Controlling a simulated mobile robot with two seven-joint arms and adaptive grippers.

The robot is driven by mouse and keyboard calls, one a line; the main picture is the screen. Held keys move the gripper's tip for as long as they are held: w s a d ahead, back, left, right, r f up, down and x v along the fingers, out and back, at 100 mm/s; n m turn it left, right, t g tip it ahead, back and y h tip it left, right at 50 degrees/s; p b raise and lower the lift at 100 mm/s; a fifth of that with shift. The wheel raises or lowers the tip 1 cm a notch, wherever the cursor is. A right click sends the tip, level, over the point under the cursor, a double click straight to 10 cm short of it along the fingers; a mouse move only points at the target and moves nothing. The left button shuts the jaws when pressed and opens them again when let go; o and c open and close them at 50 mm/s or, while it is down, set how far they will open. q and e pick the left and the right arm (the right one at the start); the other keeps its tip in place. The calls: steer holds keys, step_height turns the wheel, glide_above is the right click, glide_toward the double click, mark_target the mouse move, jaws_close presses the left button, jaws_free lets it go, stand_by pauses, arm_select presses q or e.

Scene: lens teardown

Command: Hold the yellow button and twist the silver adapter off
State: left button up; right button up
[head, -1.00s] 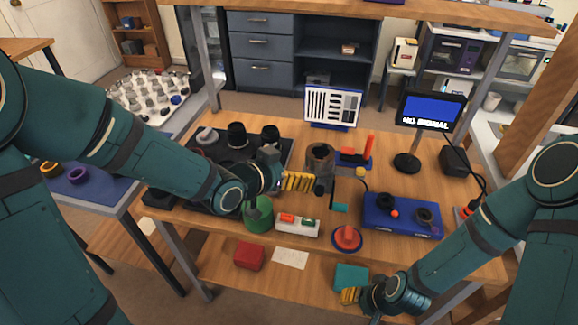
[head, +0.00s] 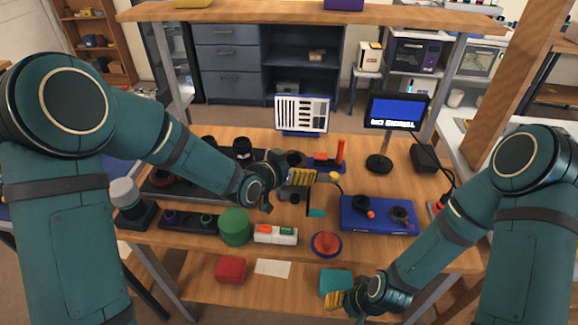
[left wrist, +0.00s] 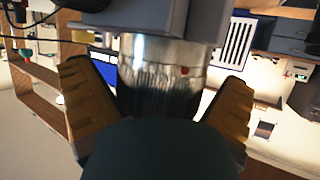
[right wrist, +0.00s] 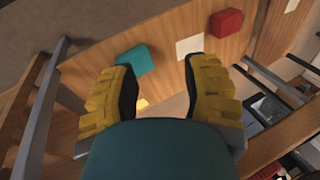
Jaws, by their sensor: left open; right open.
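The silver adapter (left wrist: 160,75) shows in the left wrist view as a shiny metal cylinder with a red dot, below a dark grey body. My left gripper (left wrist: 158,95) is open, with one yellow finger on each side of the adapter and visible gaps between. In the head view the left gripper (head: 312,178) points right over the bench and hides most of the adapter. A small yellow patch (head: 335,175), perhaps the yellow button, shows just right of its fingertips. My right gripper (head: 329,301) is open and empty, low at the front near the lower shelf; its fingers (right wrist: 155,75) also show in its wrist view.
A green cylinder (head: 235,227), a white box with coloured tops (head: 276,234) and a red knob (head: 326,243) stand along the bench front. A blue tray (head: 378,226) is at right. A teal box (head: 334,281) and a red box (head: 230,269) sit on the lower shelf.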

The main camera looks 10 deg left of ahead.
arm_select(q)
steer(key=c, duration=1.1)
steer(key=shift+c, duration=0.2)
arm_select(e)
jaws_close()
